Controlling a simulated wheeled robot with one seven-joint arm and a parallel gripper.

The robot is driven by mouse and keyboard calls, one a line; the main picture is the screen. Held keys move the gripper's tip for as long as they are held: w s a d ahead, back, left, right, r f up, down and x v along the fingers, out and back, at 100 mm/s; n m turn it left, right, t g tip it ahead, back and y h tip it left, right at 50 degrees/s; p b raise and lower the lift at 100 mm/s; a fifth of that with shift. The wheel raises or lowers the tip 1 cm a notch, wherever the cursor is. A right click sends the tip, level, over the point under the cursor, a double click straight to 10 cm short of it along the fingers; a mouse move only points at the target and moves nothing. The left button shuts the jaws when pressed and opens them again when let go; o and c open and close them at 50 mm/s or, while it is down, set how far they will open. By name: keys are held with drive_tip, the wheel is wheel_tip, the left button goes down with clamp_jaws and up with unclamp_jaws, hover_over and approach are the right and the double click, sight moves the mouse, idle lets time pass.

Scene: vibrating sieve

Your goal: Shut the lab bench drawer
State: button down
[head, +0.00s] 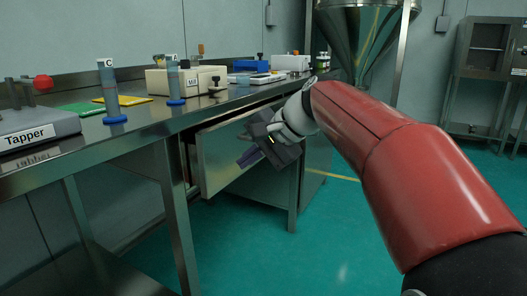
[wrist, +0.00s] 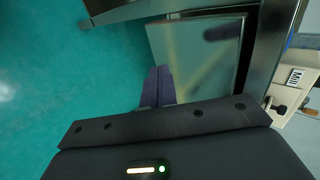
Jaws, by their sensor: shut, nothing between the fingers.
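The lab bench drawer (head: 217,160) is a shiny metal box under the bench top. It stands out from the bench, partly open, with its front panel facing my gripper. My gripper (head: 248,158) has purple fingers, shut and empty, in front of the drawer panel. In the wrist view the fingertips (wrist: 158,80) are close together and overlap the lower left edge of the drawer front (wrist: 200,60). I cannot tell whether they touch it. My gripper body hides part of the panel in the head view.
The steel bench (head: 150,130) carries a tapper (head: 40,130), cylinders with blue bases, and a box labelled Mill (head: 195,80). A bench leg (head: 180,215) stands left of the drawer. A steel funnel (head: 365,35) is behind my arm. The green floor in front is clear.

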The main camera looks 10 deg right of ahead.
sight(216, 149)
drive_tip(key=w+a, duration=0.1)
drive_tip(key=w+a+f, duration=0.1)
drive_tip(key=a, duration=0.1)
drive_tip(key=shift+w+a+f, duration=0.15)
drive_tip(key=shift+w+f, duration=0.05)
drive_tip(key=shift+w+a, duration=0.4)
drive_tip(key=shift+a, duration=0.15)
drive_tip(key=shift+r, duration=0.1)
drive_tip(key=shift+w+a+r+p, duration=0.1)
drive_tip(key=shift+w+a+p, duration=0.15)
drive_tip(key=shift+a+p, duration=0.05)
drive_tip(key=shift+w+a+p, duration=0.5)
drive_tip(key=shift+w+a, duration=0.1)
drive_tip(key=shift+a, duration=0.2)
drive_tip(key=shift+w+a+p, duration=0.45)
drive_tip(key=shift+w+a, duration=0.1)
drive_tip(key=shift+a, duration=0.25)
